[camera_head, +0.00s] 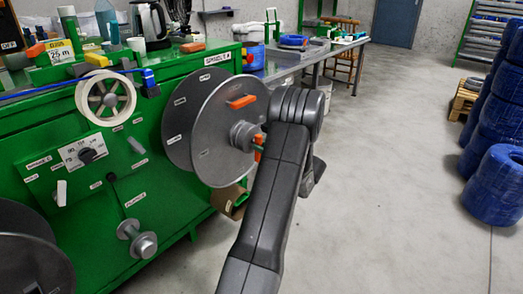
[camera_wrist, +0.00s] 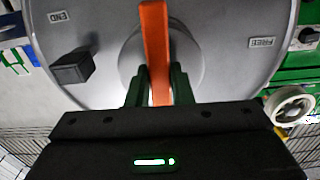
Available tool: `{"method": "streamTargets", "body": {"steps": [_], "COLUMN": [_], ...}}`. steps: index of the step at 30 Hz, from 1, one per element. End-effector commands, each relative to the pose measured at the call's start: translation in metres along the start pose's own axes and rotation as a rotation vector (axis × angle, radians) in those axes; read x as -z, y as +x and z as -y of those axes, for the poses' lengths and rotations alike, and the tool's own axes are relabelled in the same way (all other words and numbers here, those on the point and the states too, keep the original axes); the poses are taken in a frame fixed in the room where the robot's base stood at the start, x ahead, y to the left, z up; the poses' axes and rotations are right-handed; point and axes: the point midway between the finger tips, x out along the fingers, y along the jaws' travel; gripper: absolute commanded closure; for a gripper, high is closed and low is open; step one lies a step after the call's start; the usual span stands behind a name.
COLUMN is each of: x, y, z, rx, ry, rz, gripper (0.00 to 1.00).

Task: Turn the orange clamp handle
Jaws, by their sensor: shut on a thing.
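The orange clamp handle (camera_wrist: 155,45) stands nearly upright in the wrist view, in front of the round grey hub of a grey spool disc (camera_wrist: 225,65). My gripper (camera_wrist: 158,85) has its green fingers on both sides of the handle's lower part and is shut on it. In the head view, a bit of the orange handle (camera_head: 258,154) shows beside the grey hub (camera_head: 243,135), and my dark arm hides most of it and my gripper. An orange block (camera_head: 241,102) sits higher on the disc face. A dark block (camera_wrist: 72,68) juts from the disc in the wrist view.
The green machine (camera_head: 130,185) carries the spool, a white reel (camera_head: 105,98) and several knobs. A workbench (camera_head: 305,62) stands behind. Blue cable coils (camera_head: 497,185) are stacked at the right. The concrete floor (camera_head: 400,200) between is clear.

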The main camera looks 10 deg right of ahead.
Motion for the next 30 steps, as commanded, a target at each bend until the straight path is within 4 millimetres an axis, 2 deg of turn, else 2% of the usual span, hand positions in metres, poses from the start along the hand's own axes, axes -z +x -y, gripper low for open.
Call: {"method": "streamTargets", "body": {"steps": [18, 19, 21, 30], "x": [-0.0013, -0.0013, -0.0012, -0.0003], "y": [-0.0006, -0.0006, -0.0005, -0.0009], "z": [-0.0004, -0.0004, -0.0004, -0.0005], "rx": [-0.001, -0.001, -0.001, -0.001], "ry": [-0.037, -0.037, -0.037, -0.036], "rz": [0.002, 0.002, 0.002, 0.001], "gripper": [1.0, 0.74, 0.6, 0.58]}}
